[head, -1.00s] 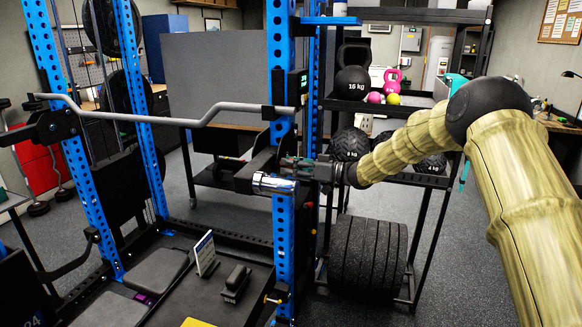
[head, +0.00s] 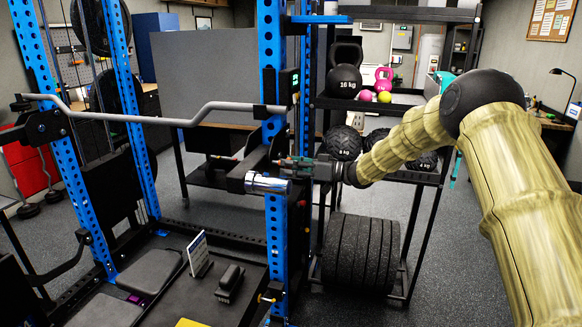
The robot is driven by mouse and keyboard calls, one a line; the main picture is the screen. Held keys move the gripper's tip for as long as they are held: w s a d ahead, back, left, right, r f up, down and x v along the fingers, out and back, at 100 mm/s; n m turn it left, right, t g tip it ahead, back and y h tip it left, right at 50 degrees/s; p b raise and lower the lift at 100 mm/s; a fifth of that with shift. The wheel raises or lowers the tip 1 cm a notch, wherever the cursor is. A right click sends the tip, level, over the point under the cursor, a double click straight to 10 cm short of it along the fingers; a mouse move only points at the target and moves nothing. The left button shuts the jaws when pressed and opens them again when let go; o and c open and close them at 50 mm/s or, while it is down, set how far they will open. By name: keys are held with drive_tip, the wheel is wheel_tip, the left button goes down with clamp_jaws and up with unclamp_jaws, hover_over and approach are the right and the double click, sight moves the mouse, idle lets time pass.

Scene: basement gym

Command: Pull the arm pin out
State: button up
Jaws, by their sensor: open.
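The rack's near blue upright (head: 275,225) stands left of centre in the head view. A dark bracket or arm mount (head: 243,173) is fixed on it at mid height, with a chrome cylinder (head: 268,184) sticking out just below my gripper. My gripper (head: 290,164) is beside the upright at this mount, fingers pointing left. It is open. Small green and red parts show around its fingertips; I cannot tell whether one is the arm pin or whether the fingers touch it. A pin with a yellowish collar (head: 267,299) sits low on the same upright, well below my gripper.
A bent grey bar (head: 160,117) rests across the rack above the mount. A shelf (head: 385,177) with balls and kettlebells stands behind my arm, with black plates (head: 360,255) beneath. A small sign (head: 198,254) and a black block (head: 229,282) are on the rack's platform. Floor at right is clear.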

drive_tip(key=v, duration=1.2)
drive_tip(key=s+a+f+m+t+h, duration=0.1)
drive_tip(key=s+f+m+t+h, duration=0.15)
drive_tip(key=f, duration=0.85)
drive_tip(key=s+f+m+t+h, duration=0.2)
drive_tip(key=s+f+m+h, duration=0.15)
drive_tip(key=f, duration=0.75)
drive_tip(key=s+d+f+m+g+h, duration=0.15)
drive_tip(key=s+f+m+h, duration=0.3)
drive_tip(key=s+f, duration=1.25)
drive_tip(key=s+d+f+g+h, duration=0.1)
drive_tip(key=s+d+f, duration=0.15)
drive_tip(key=s, duration=0.45)
drive_tip(key=s+d+f+m+g+h, duration=0.1)
drive_tip(key=s+f+g+h, duration=0.1)
drive_tip(key=s+f, duration=0.3)
drive_tip(key=s+d+f+g+h, duration=0.1)
drive_tip(key=s+f, duration=0.2)
drive_tip(key=s, duration=0.5)
drive_tip(key=s+d+g+h, duration=0.1)
drive_tip(key=s+g, duration=0.1)
drive_tip(key=s, duration=0.7)
drive_tip(key=s+d+g+h, duration=0.1)
drive_tip(key=s+d+g, duration=0.1)
drive_tip(key=s, duration=0.8)
drive_tip(key=shift+s+d+g+h, duration=0.3)
drive_tip(key=shift+s+d+h, duration=0.05)
